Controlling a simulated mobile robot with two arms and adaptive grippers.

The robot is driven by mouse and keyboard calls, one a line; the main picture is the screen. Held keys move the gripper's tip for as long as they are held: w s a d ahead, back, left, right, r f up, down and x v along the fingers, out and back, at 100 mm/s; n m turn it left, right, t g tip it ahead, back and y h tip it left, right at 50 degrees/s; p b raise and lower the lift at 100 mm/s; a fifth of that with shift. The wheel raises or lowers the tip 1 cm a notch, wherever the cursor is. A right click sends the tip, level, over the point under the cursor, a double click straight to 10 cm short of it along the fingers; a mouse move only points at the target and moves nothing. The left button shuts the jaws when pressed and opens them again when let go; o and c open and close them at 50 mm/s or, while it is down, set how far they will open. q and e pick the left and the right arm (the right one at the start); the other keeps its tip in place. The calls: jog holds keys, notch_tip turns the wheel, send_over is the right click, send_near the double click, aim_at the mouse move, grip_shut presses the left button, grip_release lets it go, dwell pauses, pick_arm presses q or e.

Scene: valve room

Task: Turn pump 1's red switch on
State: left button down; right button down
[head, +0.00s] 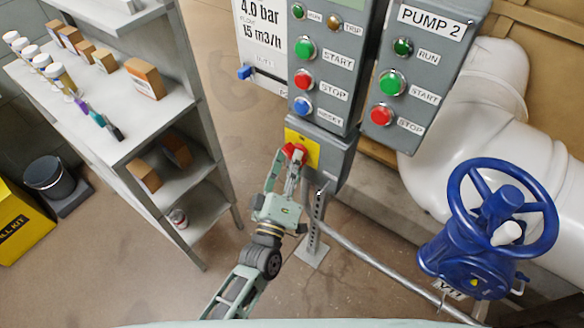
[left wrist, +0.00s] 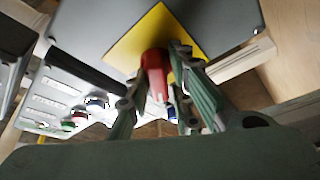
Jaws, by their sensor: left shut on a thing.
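The red switch (head: 297,150) sits on a yellow plate (head: 312,152) on the grey box below the left control panel. My left gripper (head: 291,160) is at the switch, with its fingers shut on it. In the left wrist view the red switch (left wrist: 155,64) stands between the fingers of my left gripper (left wrist: 158,88), in front of the yellow plate (left wrist: 128,45). The fingers partly hide the switch, and I cannot tell its exact angle. My right gripper is in neither view.
The left panel (head: 328,65) has START, STOP and RESET buttons above the switch. The PUMP 2 panel (head: 408,75) is to its right. A blue valve wheel (head: 503,212) and white pipe stand at the right. A shelf (head: 150,112) with boxes and bottles stands at the left.

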pick_arm(q)
jog(key=shift+w+a+r+m+g+h+b, duration=0.1)
jog(key=shift+m+g+h+b, duration=0.15)
jog(key=shift+m+h+b, duration=1.6)
jog(key=shift+s+d+r+m+g+h, duration=0.15)
jog(key=shift+m+h, duration=0.4)
jog(key=shift+m, duration=2.65)
jog(key=shift+w+a+f+m+g+h+b, duration=0.25)
jog(key=shift+m+h+b, duration=0.85)
jog(key=shift+m, duration=1.45)
jog(key=shift+s+d+r+h, duration=0.1)
jog(key=shift+d+r+h, duration=0.1)
jog(key=shift+h, duration=0.1)
jog(key=c, duration=1.7)
grip_release()
jog(key=shift+o, duration=0.2)
jog(key=shift+f, duration=0.1)
